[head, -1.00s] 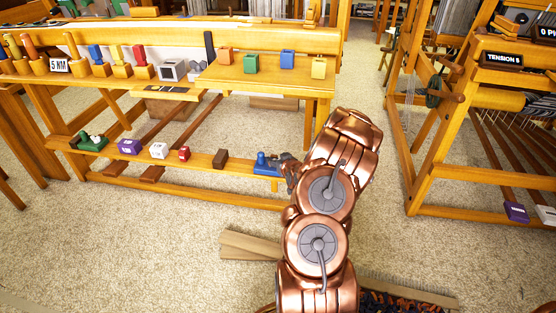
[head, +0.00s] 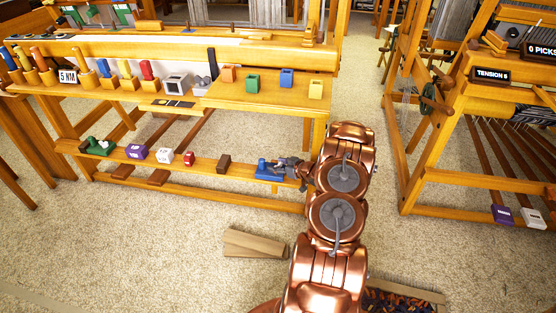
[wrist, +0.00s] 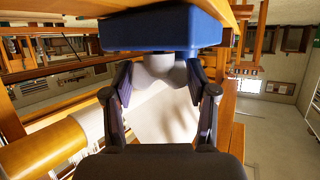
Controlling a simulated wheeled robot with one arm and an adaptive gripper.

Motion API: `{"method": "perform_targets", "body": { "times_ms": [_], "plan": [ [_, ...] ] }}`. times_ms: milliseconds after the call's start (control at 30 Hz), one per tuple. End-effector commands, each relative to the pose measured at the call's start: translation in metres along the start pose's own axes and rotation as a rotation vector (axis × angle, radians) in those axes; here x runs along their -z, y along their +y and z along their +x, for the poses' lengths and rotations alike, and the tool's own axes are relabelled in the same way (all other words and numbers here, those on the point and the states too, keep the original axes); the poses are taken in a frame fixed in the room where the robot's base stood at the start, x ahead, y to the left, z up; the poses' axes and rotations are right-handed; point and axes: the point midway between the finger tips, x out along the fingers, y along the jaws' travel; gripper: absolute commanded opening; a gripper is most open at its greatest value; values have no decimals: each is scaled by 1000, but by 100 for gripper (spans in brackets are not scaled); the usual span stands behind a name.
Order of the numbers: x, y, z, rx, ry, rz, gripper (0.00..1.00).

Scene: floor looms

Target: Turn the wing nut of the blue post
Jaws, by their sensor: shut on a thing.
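The blue post (head: 262,164) stands on its blue base at the right end of the low shelf board. My gripper (head: 283,166) reaches it from the right, with the arm low beside the bench. In the wrist view the blue base (wrist: 160,28) fills the top, and my gripper (wrist: 160,75) has a finger on each side of a pale grey rounded part, the wing nut (wrist: 160,66). The fingers are shut on it close to the base. In the head view the gripper hides the wing nut, so its angle cannot be told.
The shelf board (head: 205,165) also bears a brown block (head: 224,163), a red block (head: 188,159), a white block (head: 164,156), a purple block (head: 136,153) and a green piece (head: 97,147). The bench top (head: 262,93) is above. Flat wooden boards (head: 253,244) lie on the floor.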

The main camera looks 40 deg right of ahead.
Motion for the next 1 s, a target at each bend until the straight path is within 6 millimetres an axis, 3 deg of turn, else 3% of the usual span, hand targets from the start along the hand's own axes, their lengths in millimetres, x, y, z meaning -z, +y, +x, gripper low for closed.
{"method": "perform_targets", "body": {
  "times_ms": [867, 900, 1000],
  "plan": [
    [0, -1, 1, 81, -1, -35, 22],
    [0, -1, 0, 80, -1, -35, 60],
    [0, 0, 0, 80, -1, -34, 69]
  ]
}}
